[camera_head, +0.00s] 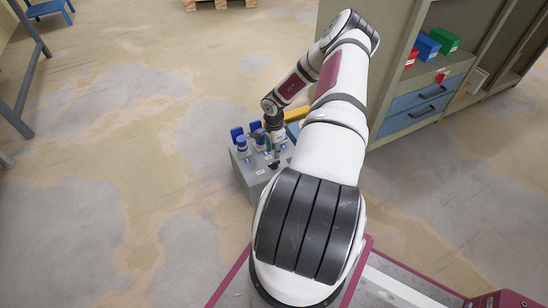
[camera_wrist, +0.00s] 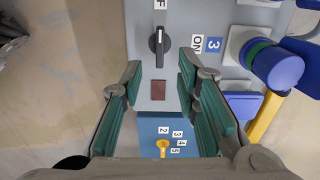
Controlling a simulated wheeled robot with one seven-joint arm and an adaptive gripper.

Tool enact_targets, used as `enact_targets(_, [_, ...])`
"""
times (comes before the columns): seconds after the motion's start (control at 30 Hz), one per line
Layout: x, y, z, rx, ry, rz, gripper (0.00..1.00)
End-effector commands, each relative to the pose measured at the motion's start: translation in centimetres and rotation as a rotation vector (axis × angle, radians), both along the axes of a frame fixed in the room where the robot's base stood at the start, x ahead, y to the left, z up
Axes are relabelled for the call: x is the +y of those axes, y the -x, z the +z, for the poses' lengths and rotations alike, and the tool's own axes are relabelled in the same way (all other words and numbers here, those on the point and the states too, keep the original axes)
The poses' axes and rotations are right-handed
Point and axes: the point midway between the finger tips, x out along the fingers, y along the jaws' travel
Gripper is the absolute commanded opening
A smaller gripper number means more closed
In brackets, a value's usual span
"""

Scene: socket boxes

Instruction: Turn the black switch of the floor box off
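The grey floor box (camera_head: 249,176) stands on the floor, and its top panel (camera_wrist: 180,88) fills the middle of the wrist view. The black switch (camera_wrist: 160,42) is on that panel, its handle with a white mark standing roughly vertical in the picture, toward a partly cut-off label ending in F. An ON label lies to its right. My gripper (camera_wrist: 160,68) is open, its green-padded fingers spread either side of the panel with nothing between them. The fingertips appear just short of the switch. In the head view my gripper (camera_head: 274,164) is over the box; the switch is hard to make out there.
A blue plug (camera_wrist: 277,66) and blue socket covers sit right of the switch. A brown square (camera_wrist: 157,91) and a yellow knob (camera_wrist: 163,147) on a blue panel lie below it. A shelf unit with blue drawers (camera_head: 413,107) stands at right.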

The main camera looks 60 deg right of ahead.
Motion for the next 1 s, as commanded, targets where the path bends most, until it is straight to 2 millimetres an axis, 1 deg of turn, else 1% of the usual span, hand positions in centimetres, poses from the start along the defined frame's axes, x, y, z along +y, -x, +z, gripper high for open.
enact_targets(0.03, [-0.1,-0.1,1.1,-0.001,0.002,0.001,0.29])
enact_targets(0.1, [0.0,0.0,2.3,-0.001,0.002,0.002,0.29])
enact_targets(0.2, [0.0,0.0,3.6,-0.002,0.001,0.002,0.29])
enact_targets(0.3, [0.0,0.0,4.5,-0.001,0.001,0.001,0.29])
enact_targets(0.47, [0.1,0.0,4.9,0.000,-0.001,0.001,0.29])
enact_targets(1.0, [0.0,-0.1,5.0,-0.001,0.001,0.002,0.29])
